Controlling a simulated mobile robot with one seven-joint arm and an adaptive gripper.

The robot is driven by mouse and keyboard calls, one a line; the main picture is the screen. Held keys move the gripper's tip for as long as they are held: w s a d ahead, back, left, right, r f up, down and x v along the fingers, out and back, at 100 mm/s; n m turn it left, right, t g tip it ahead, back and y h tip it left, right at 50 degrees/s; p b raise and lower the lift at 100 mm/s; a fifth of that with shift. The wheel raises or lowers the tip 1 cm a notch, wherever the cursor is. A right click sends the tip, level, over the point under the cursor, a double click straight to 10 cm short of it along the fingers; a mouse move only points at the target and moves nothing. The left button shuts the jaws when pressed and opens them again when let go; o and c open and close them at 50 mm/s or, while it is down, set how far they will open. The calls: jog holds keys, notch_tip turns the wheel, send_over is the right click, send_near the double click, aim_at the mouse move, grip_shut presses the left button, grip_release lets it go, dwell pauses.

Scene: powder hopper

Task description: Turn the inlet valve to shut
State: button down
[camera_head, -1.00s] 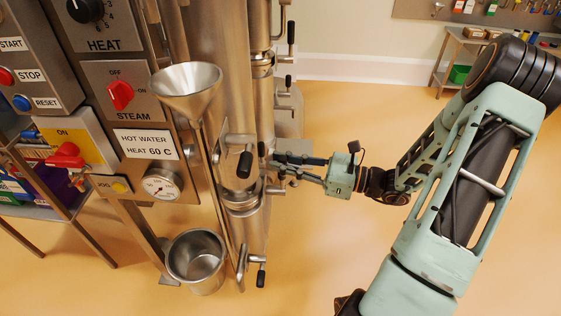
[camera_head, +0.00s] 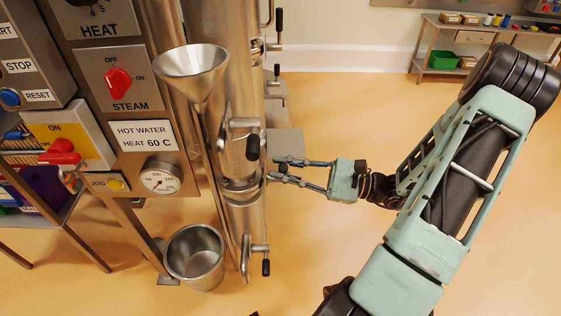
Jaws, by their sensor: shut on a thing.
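The steel column (camera_head: 238,95) carries several lever valves with black grips. One lever (camera_head: 252,147) on its front hangs with its grip down, just left of my gripper. Another lever (camera_head: 265,262) hangs low on the column. I cannot tell from the picture which of them is the inlet valve. My gripper (camera_head: 273,170) reaches from the right to the column's right side. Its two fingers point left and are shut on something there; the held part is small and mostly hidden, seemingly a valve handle.
A steel funnel (camera_head: 191,70) and a bucket (camera_head: 195,258) stand left of the column. The control panel (camera_head: 118,80) with a red steam knob and gauge (camera_head: 161,178) is farther left. A shelf (camera_head: 480,55) stands at the back right. The floor between is clear.

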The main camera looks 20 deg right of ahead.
jog(key=s+f+n+g+y+b, duration=0.1)
jog(key=s+f+n+g+b, duration=0.1)
jog(key=f+n, duration=0.3)
jog(key=s+a+f+n+g+y+b, duration=0.1)
jog(key=s+f+n+b, duration=0.1)
jog(key=f+n, duration=0.4)
jog(key=shift+s+a+f+n+g+y, duration=0.3)
jog(key=shift+s+n, duration=0.35)
jog(key=shift+n, duration=1.85)
jog(key=c, duration=1.8)
grip_release()
jog(key=shift+r, duration=0.1)
jog(key=shift+d, duration=0.1)
jog(key=v, duration=1.1)
jog(key=shift+d, duration=0.4)
